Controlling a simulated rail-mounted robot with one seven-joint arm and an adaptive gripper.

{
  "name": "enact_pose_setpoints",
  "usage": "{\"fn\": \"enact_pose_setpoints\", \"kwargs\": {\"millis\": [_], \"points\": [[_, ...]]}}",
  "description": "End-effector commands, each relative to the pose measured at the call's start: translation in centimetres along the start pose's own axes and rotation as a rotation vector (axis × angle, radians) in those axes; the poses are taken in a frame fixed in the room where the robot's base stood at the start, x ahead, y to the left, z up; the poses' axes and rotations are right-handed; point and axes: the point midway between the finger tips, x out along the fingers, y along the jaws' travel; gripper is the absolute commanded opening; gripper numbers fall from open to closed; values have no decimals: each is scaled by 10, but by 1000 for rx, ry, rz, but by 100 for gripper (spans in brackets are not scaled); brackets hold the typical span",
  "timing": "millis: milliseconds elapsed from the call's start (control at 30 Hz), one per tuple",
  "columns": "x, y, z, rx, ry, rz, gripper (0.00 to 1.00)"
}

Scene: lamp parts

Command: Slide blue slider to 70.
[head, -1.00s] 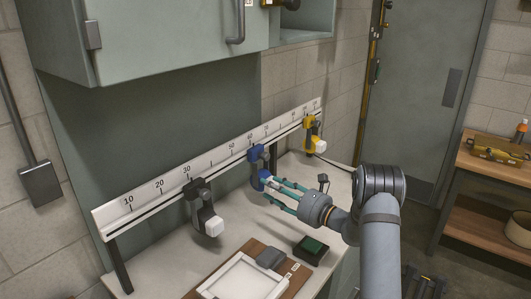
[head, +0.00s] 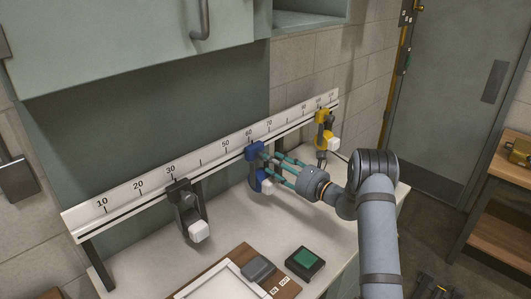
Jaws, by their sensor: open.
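The blue slider (head: 256,152) sits on the white numbered rail (head: 130,187), close to the 60 mark and left of 70. Its arm hangs down to a white knob (head: 267,187). My gripper (head: 270,163) is open, with its teal fingers just right of the blue slider, above the knob. I cannot tell whether a finger touches it; the fingers partly cover its middle.
A black slider (head: 184,200) sits near 30 on the rail and a yellow slider (head: 323,122) near the right end. A green-topped box (head: 305,262) and a framed white panel (head: 222,284) lie on the table. Rail between blue and yellow looks clear.

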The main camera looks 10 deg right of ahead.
Motion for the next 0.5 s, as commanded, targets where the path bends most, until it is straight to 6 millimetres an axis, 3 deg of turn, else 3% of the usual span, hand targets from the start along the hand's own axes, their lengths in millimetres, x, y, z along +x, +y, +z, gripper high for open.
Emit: {"fn": "enact_pose_setpoints", "kwargs": {"millis": [200,500], "points": [[34,-1,2,-1,0,0,43],[48,0,0,1,1,-1,43]]}}
